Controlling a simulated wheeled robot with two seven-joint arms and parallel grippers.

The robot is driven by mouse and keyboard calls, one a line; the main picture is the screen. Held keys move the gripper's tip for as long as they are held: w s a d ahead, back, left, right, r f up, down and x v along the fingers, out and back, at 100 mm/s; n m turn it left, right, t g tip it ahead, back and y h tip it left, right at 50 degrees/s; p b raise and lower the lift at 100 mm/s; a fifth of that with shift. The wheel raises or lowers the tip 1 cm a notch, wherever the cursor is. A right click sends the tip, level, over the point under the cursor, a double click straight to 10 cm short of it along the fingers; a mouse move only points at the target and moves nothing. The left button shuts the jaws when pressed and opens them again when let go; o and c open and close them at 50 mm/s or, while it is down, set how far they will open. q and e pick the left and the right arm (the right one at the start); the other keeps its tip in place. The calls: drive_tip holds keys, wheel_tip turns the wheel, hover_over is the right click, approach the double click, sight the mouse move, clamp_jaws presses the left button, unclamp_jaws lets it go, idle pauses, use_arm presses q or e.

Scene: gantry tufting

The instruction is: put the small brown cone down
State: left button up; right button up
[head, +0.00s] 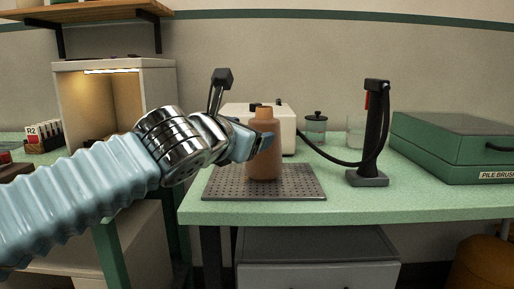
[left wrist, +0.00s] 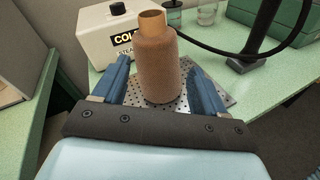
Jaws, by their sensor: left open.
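The small brown cone (head: 263,155) looks like a brown bottle with a narrower tan neck. It stands upright on the grey perforated plate (head: 222,188). In the left wrist view the cone (left wrist: 157,68) stands between the two blue fingers, with its base on the plate (left wrist: 228,98). My left gripper (head: 254,145) is open around the cone, its fingers on either side of the body. Whether a finger touches the cone I cannot tell. My right gripper is not in view.
A white machine (head: 285,122) stands behind the cone, its black hose running to a black handheld tool on a stand (head: 374,135). Glass jars (head: 316,128) stand behind. A green case (head: 450,145) is at right. The green table (head: 420,205) is clear in front.

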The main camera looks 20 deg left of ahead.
use_arm(q)
drive_tip(key=s+d+r+m+t+h, duration=0.1)
drive_tip(key=d+r+m+h, duration=0.35)
drive_tip(key=m, duration=0.55)
drive_tip(key=d+r+m+t+h, duration=0.1)
drive_tip(key=d+r+m+h, duration=0.25)
drive_tip(key=d+m, duration=0.4)
drive_tip(key=s+d+m+g+h+p, duration=0.1)
drive_tip(key=s+d+m+g+h, duration=0.35)
drive_tip(key=m, duration=1.15)
drive_tip(key=m+y+p, duration=0.2)
drive_tip(key=m+y, duration=2)
drive_tip(key=m, duration=0.7)
approach(266, 110)
drive_tip(key=shift+n+t, duration=0.25)
drive_tip(key=shift+t, duration=0.2)
drive_tip(key=x, duration=0.6)
drive_tip(key=shift+a+f+p, duration=0.15)
drive_tip(key=shift+f+p, duration=0.2)
drive_tip(key=x, duration=0.5)
drive_tip(key=shift+w+a+p, duration=0.15)
drive_tip(key=shift+w+p, duration=0.2)
drive_tip(key=shift+p, duration=0.05)
clamp_jaws()
